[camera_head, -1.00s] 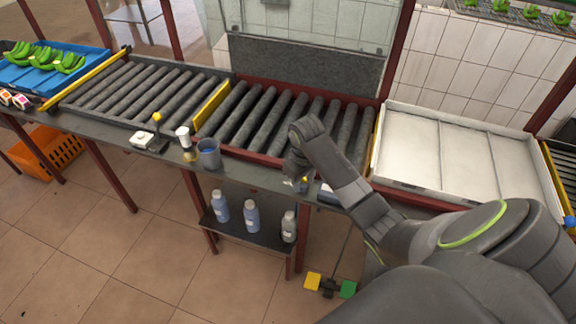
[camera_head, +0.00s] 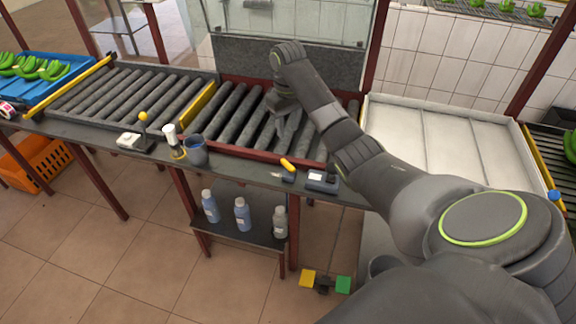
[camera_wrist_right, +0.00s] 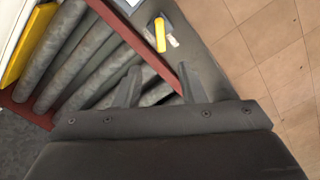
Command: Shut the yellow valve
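No part is plainly a valve. A yellow handle (camera_head: 288,164) lies at the front ledge right of centre, with a pale flat piece beside it; it also shows in the right wrist view (camera_wrist_right: 160,35). A lever with a yellow ball knob (camera_head: 144,116) stands upright farther left on the ledge. I cannot tell which of these is the valve. My right gripper (camera_head: 287,122) is over the rollers, behind the yellow handle and apart from it. In the wrist view its two fingers (camera_wrist_right: 162,82) are spread with nothing between them. My left gripper is not in view.
The roller conveyor (camera_head: 235,115) has a red frame. A blue-grey cup (camera_head: 196,150), white-topped item (camera_head: 172,138) and small dark device (camera_head: 321,181) stand on the ledge. Bottles (camera_head: 242,214) stand on the shelf below. A white tray (camera_head: 440,135) is at right; yellow (camera_head: 308,278) and green (camera_head: 343,284) pedals are below.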

